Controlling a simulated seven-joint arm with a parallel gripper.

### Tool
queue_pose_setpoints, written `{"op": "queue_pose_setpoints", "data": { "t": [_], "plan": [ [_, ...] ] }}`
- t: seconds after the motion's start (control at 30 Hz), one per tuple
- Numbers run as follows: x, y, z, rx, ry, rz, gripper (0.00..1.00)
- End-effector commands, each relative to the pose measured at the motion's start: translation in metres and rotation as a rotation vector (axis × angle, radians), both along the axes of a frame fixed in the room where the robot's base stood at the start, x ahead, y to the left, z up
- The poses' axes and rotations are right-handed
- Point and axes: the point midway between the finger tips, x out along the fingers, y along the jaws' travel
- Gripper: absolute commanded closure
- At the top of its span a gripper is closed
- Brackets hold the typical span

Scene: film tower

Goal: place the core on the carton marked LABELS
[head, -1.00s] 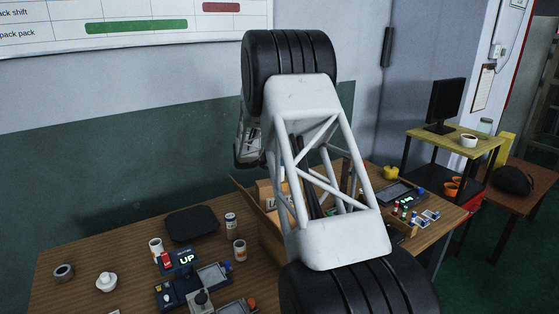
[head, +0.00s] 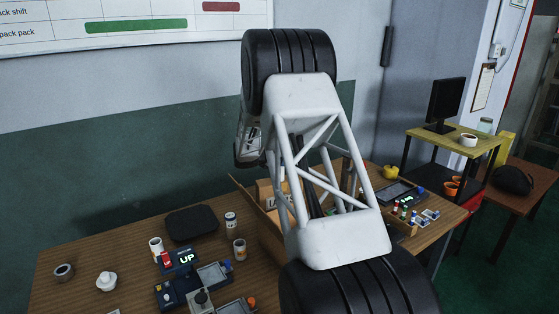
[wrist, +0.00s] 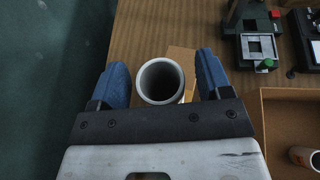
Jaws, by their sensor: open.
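The core (wrist: 158,80), a hollow pale grey tube, shows from above in the wrist view between the two blue fingers of my gripper (wrist: 162,66). The fingers are open, with a gap on each side of the core. A tan carton (wrist: 181,60) shows partly behind and below the core. I cannot read any marking on it there. In the head view a small carton (head: 265,190) with partly visible lettering stands behind the open cardboard box; my arm hides the rest.
The open cardboard box (head: 262,228) stands beside my arm; in the wrist view its wall (wrist: 264,125) is at the right, with a white cylinder inside. The green wall (wrist: 40,70) is close on the left.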

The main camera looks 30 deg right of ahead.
Motion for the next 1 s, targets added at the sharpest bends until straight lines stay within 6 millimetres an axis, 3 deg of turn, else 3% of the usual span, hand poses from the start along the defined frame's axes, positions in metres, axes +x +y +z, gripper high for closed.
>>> {"op": "queue_pose_setpoints", "data": {
  "t": [0.27, 0.7, 1.0],
  "plan": [
    [-0.002, 0.023, 0.011, -0.002, -0.002, 0.001, 0.29],
    [-0.011, 0.085, 0.036, 0.000, -0.001, 0.002, 0.29],
    [-0.014, 0.108, 0.045, 0.000, 0.001, 0.001, 0.29]
  ]
}}
